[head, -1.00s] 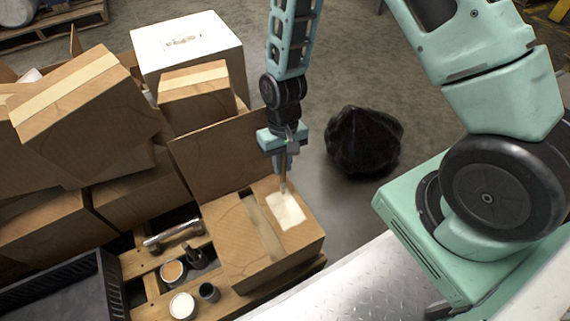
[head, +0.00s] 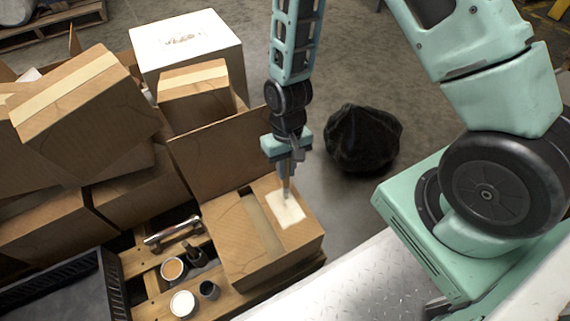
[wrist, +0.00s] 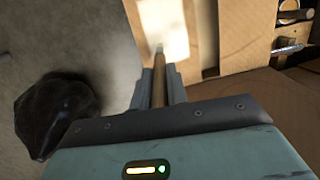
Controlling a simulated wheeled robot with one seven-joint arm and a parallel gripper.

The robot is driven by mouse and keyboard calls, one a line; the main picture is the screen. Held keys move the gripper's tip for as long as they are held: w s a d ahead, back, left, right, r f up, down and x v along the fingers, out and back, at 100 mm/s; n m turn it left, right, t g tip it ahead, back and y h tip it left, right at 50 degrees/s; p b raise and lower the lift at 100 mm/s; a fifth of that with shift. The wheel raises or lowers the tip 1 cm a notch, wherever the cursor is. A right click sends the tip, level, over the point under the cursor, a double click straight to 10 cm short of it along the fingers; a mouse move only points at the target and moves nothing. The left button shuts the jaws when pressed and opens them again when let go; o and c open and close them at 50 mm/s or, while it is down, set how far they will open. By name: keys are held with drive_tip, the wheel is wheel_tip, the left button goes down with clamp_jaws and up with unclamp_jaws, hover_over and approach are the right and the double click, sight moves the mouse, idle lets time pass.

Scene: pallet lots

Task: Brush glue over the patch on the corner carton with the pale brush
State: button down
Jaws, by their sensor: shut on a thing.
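The corner carton (head: 238,236) sits on the pallet, with a pale patch (head: 291,211) on its top near the right side. The patch also shows in the wrist view (wrist: 176,22). My gripper (head: 284,172) is above the patch, shut on the brush. The brush (head: 287,190) points down, and its tip is at the patch; whether it touches is hard to tell. In the wrist view the brush handle (wrist: 159,80) runs between the fingers, with its tip over the patch. The bristles are small and mostly hidden.
On the pallet (head: 140,262) stand open pots, one orange-topped (head: 173,269) and one white-topped (head: 183,304), and a small dark cup (head: 209,290). Stacked cartons (head: 88,100) and a white box (head: 187,45) rise behind. A black bag (head: 363,140) lies on the floor.

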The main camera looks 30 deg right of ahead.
drive_tip(key=shift+s, duration=0.15)
wheel_tip(320, 180, up, 8)
drive_tip(key=p, duration=0.8)
idle(0.3)
